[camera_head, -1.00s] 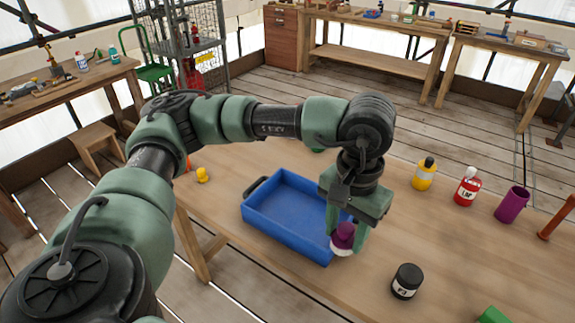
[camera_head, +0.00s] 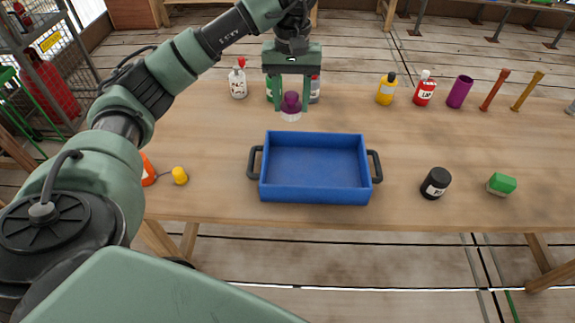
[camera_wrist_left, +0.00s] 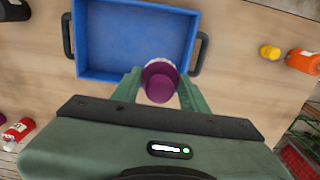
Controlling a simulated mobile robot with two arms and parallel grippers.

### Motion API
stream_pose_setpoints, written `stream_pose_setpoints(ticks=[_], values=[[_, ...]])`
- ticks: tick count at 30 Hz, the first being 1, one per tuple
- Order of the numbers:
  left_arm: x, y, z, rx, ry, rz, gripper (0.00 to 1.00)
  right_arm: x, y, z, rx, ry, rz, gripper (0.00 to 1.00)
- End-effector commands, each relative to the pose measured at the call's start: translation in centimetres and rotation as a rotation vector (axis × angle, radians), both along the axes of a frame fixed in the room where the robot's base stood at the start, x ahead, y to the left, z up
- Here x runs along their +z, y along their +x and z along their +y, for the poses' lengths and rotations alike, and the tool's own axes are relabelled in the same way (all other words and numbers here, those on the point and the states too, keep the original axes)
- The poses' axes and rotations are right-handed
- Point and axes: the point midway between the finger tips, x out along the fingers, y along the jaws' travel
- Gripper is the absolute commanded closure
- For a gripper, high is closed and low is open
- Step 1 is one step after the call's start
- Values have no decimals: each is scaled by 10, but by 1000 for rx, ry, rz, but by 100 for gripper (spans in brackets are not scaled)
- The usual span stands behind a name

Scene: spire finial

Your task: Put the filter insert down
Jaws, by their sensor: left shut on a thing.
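My left gripper (camera_head: 291,108) is shut on the filter insert (camera_head: 291,102), a purple rounded piece with a whitish lower part. In the head view they show just beyond the far edge of the blue tray (camera_head: 315,193); how high the insert hangs above the table is hard to tell. In the left wrist view, the insert (camera_wrist_left: 160,86) sits between the two green fingers (camera_wrist_left: 158,90) and overlaps the edge of the tray (camera_wrist_left: 135,40) near one handle. The tray looks empty. My right gripper is not in view.
A yellow piece (camera_head: 180,176) is at left. Bottles, a purple cup (camera_head: 459,92) and rods line the back. Bare tabletop surrounds the tray.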

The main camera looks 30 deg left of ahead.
Motion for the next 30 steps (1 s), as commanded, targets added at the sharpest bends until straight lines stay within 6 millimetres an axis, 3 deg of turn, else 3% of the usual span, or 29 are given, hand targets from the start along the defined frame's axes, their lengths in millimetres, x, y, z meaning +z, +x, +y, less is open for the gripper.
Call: stream_pose_setpoints(ticks=[5,18,30], values=[[-28,0,8,29,2,6,94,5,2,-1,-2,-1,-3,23],[-138,0,7,27,1,3,94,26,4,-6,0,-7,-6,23],[-179,1,6,27,0,2,94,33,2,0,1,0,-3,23]])
